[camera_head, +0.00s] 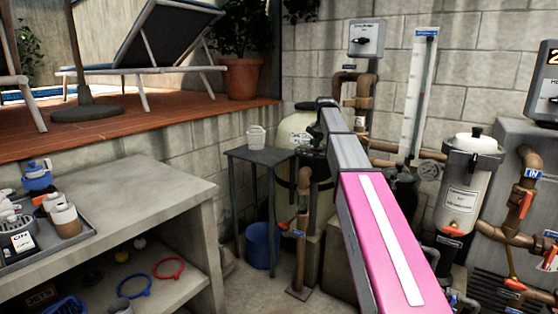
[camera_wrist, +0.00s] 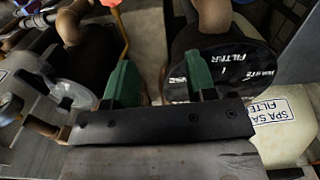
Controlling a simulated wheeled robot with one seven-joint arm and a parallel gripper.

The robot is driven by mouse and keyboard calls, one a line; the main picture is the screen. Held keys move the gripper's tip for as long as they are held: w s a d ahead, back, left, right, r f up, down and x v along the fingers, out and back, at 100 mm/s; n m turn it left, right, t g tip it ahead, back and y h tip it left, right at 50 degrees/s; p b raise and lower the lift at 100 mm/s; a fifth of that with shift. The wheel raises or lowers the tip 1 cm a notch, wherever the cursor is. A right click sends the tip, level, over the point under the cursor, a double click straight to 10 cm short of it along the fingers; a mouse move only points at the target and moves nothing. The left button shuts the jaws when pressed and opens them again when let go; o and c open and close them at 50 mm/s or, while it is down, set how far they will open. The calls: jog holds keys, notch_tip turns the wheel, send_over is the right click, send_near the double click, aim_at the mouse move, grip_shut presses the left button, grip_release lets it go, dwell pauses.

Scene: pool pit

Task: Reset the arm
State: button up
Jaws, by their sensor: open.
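My gripper (camera_wrist: 160,65) is open and empty, its two green fingers spread apart in the wrist view. A round black valve plate (camera_wrist: 225,70) with white lettering, including "FILTER" and "WASTE", lies beyond the right finger. I cannot tell whether that finger touches it. In the head view my pink and grey arm (camera_head: 375,225) reaches from the lower right up to the filter area. The cream filter tank (camera_head: 297,130) stands beside the arm's far end, partly covered by it. The tank's label also shows in the wrist view (camera_wrist: 270,110). My fingers cannot be made out in the head view.
A small dark table (camera_head: 262,155) with a white basket (camera_head: 256,137) stands left of the arm. Pipes and a white canister (camera_head: 468,185) crowd the right. A concrete bench (camera_head: 150,195) holds a tray (camera_head: 75,240) at left. A blue bucket (camera_head: 262,245) sits below the table.

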jog(key=s+f+n, duration=0.6)
jog(key=s+f, duration=2.9)
jog(key=f, duration=0.3)
jog(key=shift+s+f+n, duration=0.15)
jog(key=shift+f+n, duration=0.15)
jog(key=shift+f, duration=0.1)
jog(key=shift+a, duration=0.1)
jog(key=shift+c, duration=0.4)
